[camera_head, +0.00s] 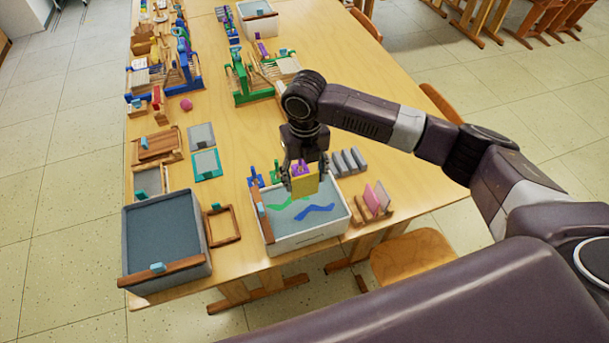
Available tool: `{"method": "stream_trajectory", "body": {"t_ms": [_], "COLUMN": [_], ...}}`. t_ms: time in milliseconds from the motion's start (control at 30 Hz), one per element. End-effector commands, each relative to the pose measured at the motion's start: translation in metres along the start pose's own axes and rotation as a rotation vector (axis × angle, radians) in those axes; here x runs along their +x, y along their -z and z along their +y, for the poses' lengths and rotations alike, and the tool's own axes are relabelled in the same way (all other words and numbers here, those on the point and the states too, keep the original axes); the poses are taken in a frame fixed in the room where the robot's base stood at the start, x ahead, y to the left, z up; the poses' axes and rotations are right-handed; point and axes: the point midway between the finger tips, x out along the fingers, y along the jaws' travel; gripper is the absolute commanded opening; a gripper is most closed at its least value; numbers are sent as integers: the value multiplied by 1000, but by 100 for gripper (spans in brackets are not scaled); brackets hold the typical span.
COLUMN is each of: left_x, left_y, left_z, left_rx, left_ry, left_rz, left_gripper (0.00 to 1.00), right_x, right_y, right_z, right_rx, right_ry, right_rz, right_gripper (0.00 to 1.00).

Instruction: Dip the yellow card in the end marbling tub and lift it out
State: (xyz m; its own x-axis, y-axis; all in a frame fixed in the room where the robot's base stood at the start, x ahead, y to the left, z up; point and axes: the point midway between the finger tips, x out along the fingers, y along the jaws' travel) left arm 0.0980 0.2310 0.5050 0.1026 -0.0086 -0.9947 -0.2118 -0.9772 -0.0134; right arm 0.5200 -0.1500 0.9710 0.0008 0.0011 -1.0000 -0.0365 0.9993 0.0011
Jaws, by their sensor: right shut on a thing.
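My right gripper (304,184) is shut on the yellow card (306,185) by a purple clip or handle at its top. The card hangs upright over the back part of the white marbling tub (306,238). The tub holds pale grey liquid with green and blue streaks (316,213). The card's lower edge is close to the liquid; I cannot tell whether it touches. My left gripper does not show.
A large grey tub (163,240) stands at the left front corner. A wooden frame (222,225) lies between the tubs. A rack with pink cards (376,198) stands right of the marbling tub, and grey blocks (348,161) stand behind it. Small looms (252,80) fill the far table.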

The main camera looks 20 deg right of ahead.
Motion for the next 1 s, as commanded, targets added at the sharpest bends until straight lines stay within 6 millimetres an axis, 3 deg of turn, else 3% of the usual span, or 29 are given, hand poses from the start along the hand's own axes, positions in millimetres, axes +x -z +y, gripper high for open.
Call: {"method": "stream_trajectory", "body": {"t_ms": [400, 1000], "left_x": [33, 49], "left_y": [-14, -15], "left_z": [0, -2], "left_rx": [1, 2], "left_ry": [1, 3], "left_rz": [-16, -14], "left_gripper": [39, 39], "right_x": [33, 74], "right_y": [0, 0], "right_z": [0, 0], "right_rx": [0, 0], "right_ry": [0, 0], "right_rz": [0, 0], "right_gripper": [44, 44]}}
